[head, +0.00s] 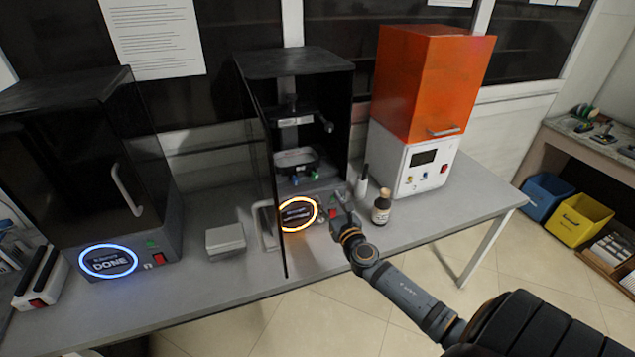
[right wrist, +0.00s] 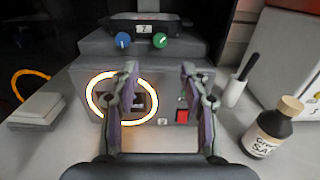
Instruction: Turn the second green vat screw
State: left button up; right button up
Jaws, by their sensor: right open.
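The black printer (head: 316,62) stands open at the middle of the bench with its vat (head: 296,157) inside. At the vat's front are a green screw (head: 314,175) and a blue screw (head: 295,181). In the right wrist view the green screw (right wrist: 160,40) is right of the blue screw (right wrist: 123,40), below the vat (right wrist: 145,24). My right gripper (right wrist: 160,78) is open and empty, in front of the printer's base and below the green screw, apart from it. It also shows in the head view (head: 343,204). My left gripper is out of view.
A grey box (head: 225,240) and another black printer (head: 80,170) are at left.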

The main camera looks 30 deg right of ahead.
aim_at(316, 178)
jog(key=x, duration=1)
jog(key=shift+w+d, duration=0.1)
jog(key=shift+w, duration=0.05)
grip_shut()
